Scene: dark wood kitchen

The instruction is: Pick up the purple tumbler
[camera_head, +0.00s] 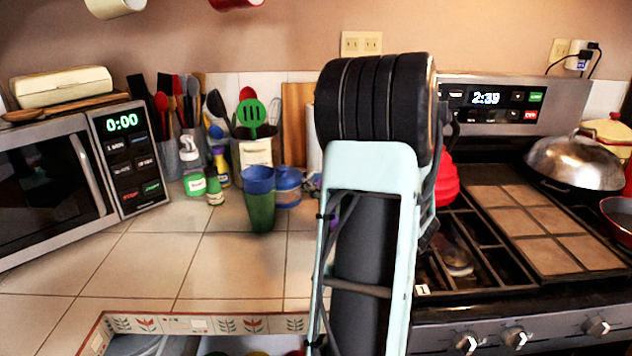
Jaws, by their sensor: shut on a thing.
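A small purple patch (334,212) shows through a gap in my arm, at the back of the counter. It may be part of the purple tumbler, but most of it is hidden and I cannot tell its shape. My arm rises through the middle of the view, with a pale frame and a thick black ribbed joint on top. The fingers of my gripper do not show; they are hidden behind the arm or out of the picture.
A blue-green tumbler (258,198) stands on the tiled counter (220,265), beside a blue jar (288,187). Bottles and utensil holders (255,152) stand behind. A microwave (55,182) is at left. The stove (480,250) is at right, with a domed lid (572,160).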

